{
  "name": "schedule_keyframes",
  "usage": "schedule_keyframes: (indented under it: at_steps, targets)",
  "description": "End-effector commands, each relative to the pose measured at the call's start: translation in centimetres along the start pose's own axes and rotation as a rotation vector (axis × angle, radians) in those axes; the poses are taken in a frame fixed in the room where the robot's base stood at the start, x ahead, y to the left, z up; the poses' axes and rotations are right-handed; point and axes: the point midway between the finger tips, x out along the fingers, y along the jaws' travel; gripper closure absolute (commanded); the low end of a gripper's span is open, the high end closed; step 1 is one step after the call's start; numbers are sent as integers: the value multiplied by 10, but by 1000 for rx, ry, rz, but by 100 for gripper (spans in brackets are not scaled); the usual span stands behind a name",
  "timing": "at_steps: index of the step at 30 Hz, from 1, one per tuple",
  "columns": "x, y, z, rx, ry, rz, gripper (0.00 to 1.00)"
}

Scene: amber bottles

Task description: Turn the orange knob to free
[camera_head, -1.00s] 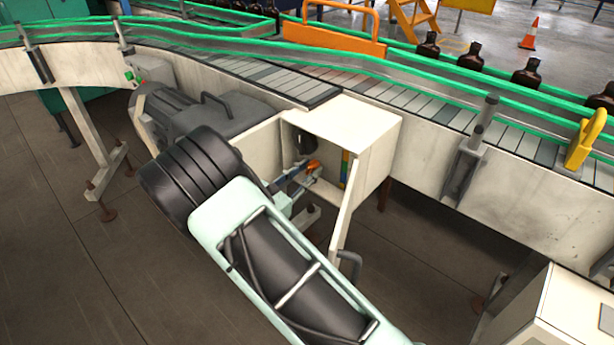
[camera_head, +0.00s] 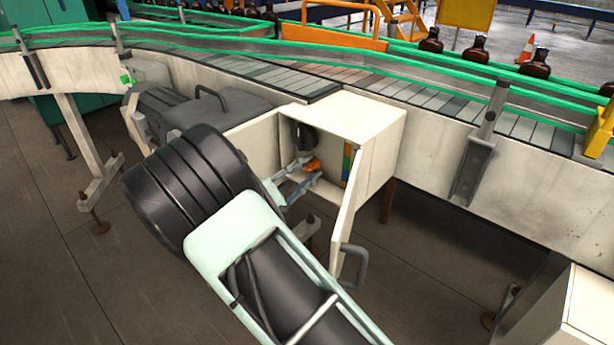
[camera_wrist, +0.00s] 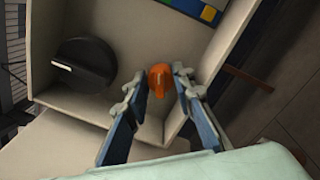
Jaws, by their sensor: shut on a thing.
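The orange knob (camera_head: 313,165) sits inside an open cream box (camera_head: 362,116) on the side of the conveyor. In the wrist view the orange knob (camera_wrist: 159,80) is between the two fingertips of my gripper (camera_wrist: 160,84). My gripper (camera_head: 302,172) reaches into the box from the left front and is shut on the knob. Small gaps seem to show beside the knob in the wrist view. The box's markings around the knob are partly hidden by the fingers.
A black round knob with a white mark (camera_wrist: 84,65) is beside the orange one. The box door (camera_head: 348,215) hangs open, with a grey handle (camera_head: 354,264). A grey motor (camera_head: 190,112) stands left of the box. Amber bottles (camera_head: 475,50) stand on the conveyor behind.

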Motion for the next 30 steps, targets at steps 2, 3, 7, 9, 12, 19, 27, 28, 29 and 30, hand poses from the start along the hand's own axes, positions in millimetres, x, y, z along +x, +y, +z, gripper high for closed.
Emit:
schedule_keyframes:
  at_steps: [2, 3, 7, 9, 12, 19, 27, 28, 29, 30]
  targets:
    - [-1, -2, -1, 24, 0, -2, 100]
    - [-1, -2, -1, 33, 0, -2, 100]
    - [-1, -1, -1, 52, -2, -2, 100]
    - [-1, -1, -1, 57, -2, -2, 100]
    - [-1, -1, 0, 59, -2, -2, 100]
    - [-1, -1, 0, 58, -2, -2, 100]
    - [0, -1, 0, 58, -2, -2, 59]
    - [0, -1, 0, 57, -2, -3, 59]
    - [0, -2, 0, 57, -2, -3, 59]
    - [0, -2, 0, 57, -2, -3, 59]
